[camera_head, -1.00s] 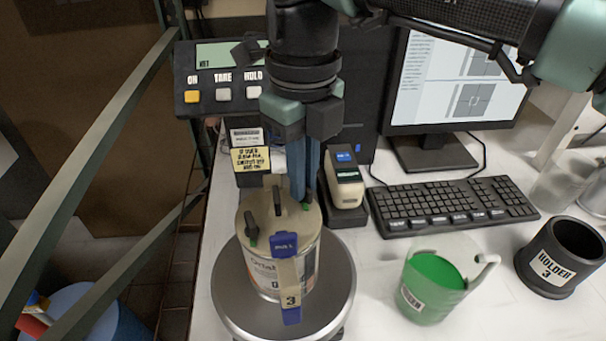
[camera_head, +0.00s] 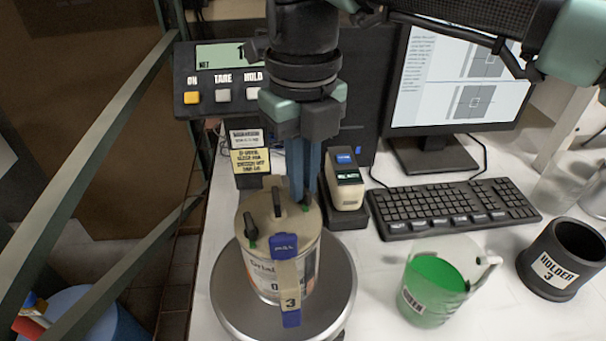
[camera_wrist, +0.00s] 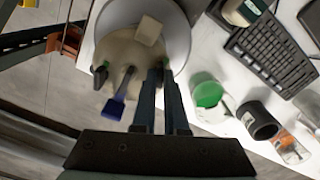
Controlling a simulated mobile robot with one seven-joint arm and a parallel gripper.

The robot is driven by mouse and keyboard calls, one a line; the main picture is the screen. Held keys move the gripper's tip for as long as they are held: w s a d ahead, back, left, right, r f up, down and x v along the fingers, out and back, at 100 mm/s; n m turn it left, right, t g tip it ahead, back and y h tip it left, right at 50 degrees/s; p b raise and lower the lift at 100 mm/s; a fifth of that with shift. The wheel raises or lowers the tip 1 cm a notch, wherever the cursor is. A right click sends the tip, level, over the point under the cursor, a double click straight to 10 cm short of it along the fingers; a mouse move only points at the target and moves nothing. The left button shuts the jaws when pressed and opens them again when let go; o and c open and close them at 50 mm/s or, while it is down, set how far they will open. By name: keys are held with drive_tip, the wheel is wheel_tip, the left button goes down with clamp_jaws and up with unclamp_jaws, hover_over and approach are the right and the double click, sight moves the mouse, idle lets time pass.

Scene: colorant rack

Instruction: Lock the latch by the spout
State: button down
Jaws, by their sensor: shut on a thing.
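A beige can (camera_head: 262,270) stands on the round scale. Its lid carries a black latch (camera_head: 250,228) with a green mark at the left, a dark upright piece (camera_head: 278,202) at the back middle, and a dark latch at the right by my fingertips. A blue PULL tab (camera_head: 285,247) on a beige strip marked 3 hangs over the front; it also shows in the wrist view (camera_wrist: 115,107). My gripper (camera_head: 308,192) points down at the lid's back right, its blue fingers shut on the right latch, which they partly hide. The wrist view shows the fingertips (camera_wrist: 162,72) at the lid's right edge.
The scale plate (camera_head: 338,290) has a display (camera_head: 215,85) behind it. A beige device (camera_head: 344,180) stands close right of my fingers. A keyboard (camera_head: 450,207), a cup of green liquid (camera_head: 432,285) and a black holder (camera_head: 562,255) are further right. A note stand (camera_head: 250,160) is behind the can.

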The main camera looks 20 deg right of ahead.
drive_tip(key=shift+m, duration=1)
idle(4.0)
idle(0.6)
drive_tip(key=c, duration=0.9)
unclamp_jaws()
drive_tip(key=shift+c, duration=0.2)
drive_tip(key=shift+r, duration=0.1)
wheel_tip(320, 180, up, 13)
drive_tip(key=p, duration=1)
drive_tip(key=shift+f, duration=0.2)
